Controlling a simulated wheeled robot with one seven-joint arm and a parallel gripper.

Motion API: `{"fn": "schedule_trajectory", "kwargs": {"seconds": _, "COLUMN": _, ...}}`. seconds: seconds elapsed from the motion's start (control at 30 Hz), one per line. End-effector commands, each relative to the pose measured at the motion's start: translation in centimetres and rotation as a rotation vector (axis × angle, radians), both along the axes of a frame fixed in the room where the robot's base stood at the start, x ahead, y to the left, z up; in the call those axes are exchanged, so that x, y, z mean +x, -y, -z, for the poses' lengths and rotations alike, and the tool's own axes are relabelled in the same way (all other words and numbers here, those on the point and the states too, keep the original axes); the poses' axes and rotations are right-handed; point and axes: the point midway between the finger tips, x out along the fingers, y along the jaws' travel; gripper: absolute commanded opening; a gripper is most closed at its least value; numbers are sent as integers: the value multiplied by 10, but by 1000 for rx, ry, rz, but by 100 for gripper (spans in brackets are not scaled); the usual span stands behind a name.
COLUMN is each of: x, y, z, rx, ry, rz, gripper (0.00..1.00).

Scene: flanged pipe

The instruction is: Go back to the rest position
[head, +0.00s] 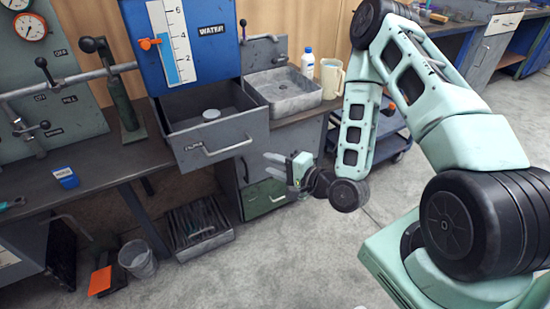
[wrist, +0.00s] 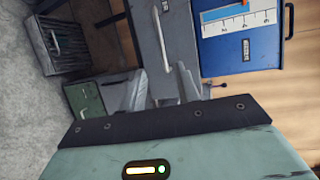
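My gripper (head: 270,164) is held in the air to the right of the open grey drawer, in front of the bench. Its two fingers stand apart with nothing between them. In the wrist view the same gripper (wrist: 162,78) is open and empty, with the drawer's front and handle beyond the fingers. The grey drawer (head: 222,150) is pulled out below the blue WATER panel (head: 200,40), and a round pale object (head: 211,115) lies in it. My arm is bent on the right of the head view.
A metal sink (head: 285,92), a white bottle (head: 307,63) and a cream jug (head: 331,78) are on the bench. The floor (head: 290,265) before the bench is mostly clear.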

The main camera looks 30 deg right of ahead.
Motion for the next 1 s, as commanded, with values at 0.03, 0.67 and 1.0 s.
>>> {"fn": "schedule_trajectory", "kwargs": {"seconds": 0.03, "x": -1, "y": 0, "z": -1, "rx": 1, "ry": -1, "rz": 0, "gripper": 32}}
{"fn": "schedule_trajectory", "kwargs": {"seconds": 0.67, "x": 0, "y": -4, "z": -3, "rx": -27, "ry": -4, "rz": -22, "gripper": 32}}
{"fn": "schedule_trajectory", "kwargs": {"seconds": 1.0, "x": 1, "y": -71, "z": -40, "rx": -609, "ry": -103, "rz": -439, "gripper": 32}}
